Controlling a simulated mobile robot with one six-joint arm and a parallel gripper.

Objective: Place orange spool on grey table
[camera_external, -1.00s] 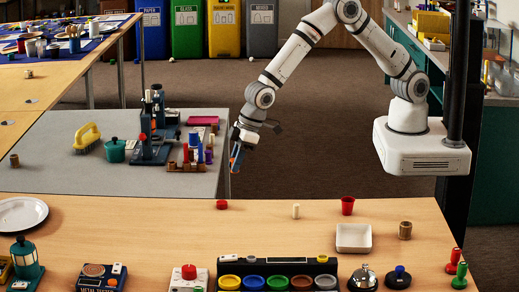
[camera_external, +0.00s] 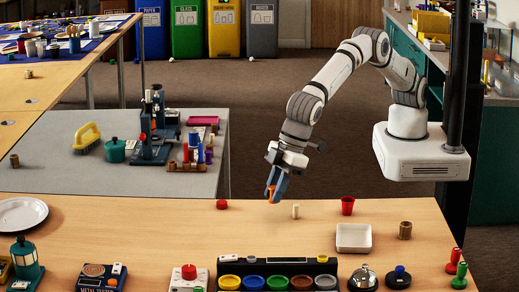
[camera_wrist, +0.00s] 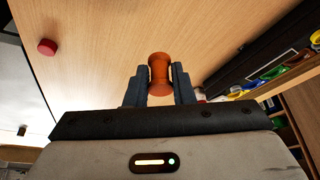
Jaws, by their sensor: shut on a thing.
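The orange spool (camera_wrist: 159,75) is held between the two fingers of my gripper (camera_wrist: 159,84) in the wrist view. In the external view my gripper (camera_external: 275,187) points down over the back edge of the wooden table, with the orange spool (camera_external: 271,192) partly hidden by the fingers. The grey table (camera_external: 55,173) is to the left, behind the wooden table.
On the grey table stand a yellow brush (camera_external: 87,138), a teal pot (camera_external: 115,151), a dark stand (camera_external: 155,145) and several coloured pegs. The wooden table (camera_external: 130,225) holds a red disc (camera_external: 222,204), a pale peg (camera_external: 295,211), a red cup (camera_external: 347,205) and a white tray (camera_external: 353,249).

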